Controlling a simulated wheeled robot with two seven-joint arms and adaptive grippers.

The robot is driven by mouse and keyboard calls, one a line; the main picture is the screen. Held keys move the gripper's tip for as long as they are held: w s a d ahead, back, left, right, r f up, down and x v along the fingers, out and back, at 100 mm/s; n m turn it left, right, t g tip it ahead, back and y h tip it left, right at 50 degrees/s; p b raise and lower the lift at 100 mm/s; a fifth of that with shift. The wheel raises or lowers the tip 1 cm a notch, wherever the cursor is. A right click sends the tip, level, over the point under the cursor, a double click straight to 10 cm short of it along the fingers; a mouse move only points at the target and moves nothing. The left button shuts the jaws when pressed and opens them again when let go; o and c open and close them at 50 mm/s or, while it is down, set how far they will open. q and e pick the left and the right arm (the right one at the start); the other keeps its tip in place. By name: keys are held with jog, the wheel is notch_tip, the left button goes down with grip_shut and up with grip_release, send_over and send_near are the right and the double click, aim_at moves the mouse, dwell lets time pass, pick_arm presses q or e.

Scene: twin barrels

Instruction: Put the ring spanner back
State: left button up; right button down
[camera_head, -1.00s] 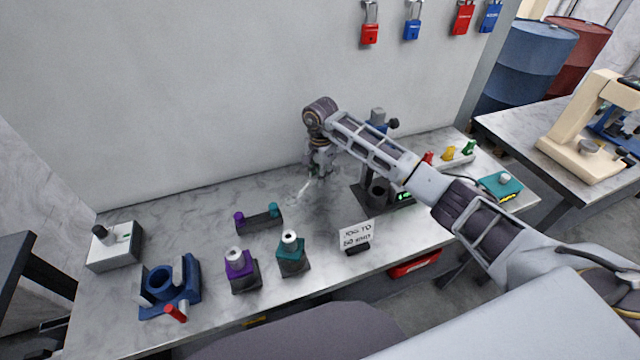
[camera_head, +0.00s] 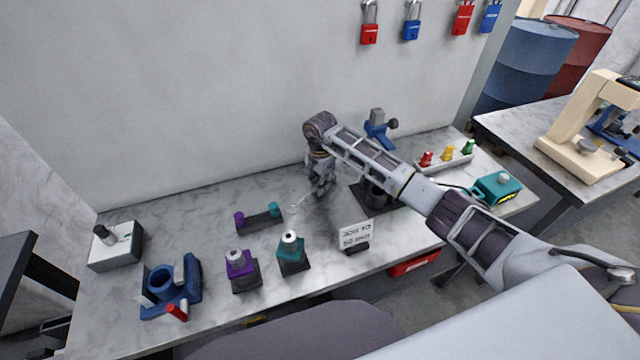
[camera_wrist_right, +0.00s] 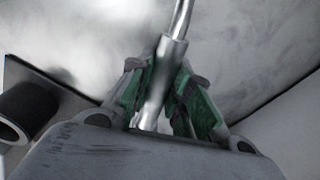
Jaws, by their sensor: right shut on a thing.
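My right gripper (camera_head: 320,188) is shut on the ring spanner (camera_head: 301,202), a thin silver tool, above the back middle of the bench. The spanner points left and toward the front, its ring end near the small dark rack (camera_head: 259,219) with purple and teal ends. I cannot tell whether it touches the bench. In the right wrist view the spanner's metal shaft (camera_wrist_right: 166,66) stands between the green-padded fingers (camera_wrist_right: 160,90); its far end is out of frame. My left gripper is not in view.
A purple-topped block (camera_head: 240,268) and a teal-topped block (camera_head: 291,253) stand in front of the rack. A sign (camera_head: 356,235) stands to their right. A blue fixture (camera_head: 170,287) and grey box (camera_head: 117,246) are at left. The wall (camera_head: 200,90) is close behind my gripper.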

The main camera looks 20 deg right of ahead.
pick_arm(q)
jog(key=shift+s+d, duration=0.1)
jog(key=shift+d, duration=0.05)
pick_arm(e)
jog(key=shift+f, duration=0.15)
jog(key=c, duration=1.3)
grip_release()
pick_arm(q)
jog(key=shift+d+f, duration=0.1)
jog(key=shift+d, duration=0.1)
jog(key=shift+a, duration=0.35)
pick_arm(e)
notch_tip(320, 180, up, 10)
jog(key=shift+r+b, duration=0.25)
jog(key=shift+b, duration=0.3)
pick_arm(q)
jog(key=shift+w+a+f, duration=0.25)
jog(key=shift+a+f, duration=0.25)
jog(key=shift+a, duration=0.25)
pick_arm(e)
jog(key=shift+r, duration=0.9)
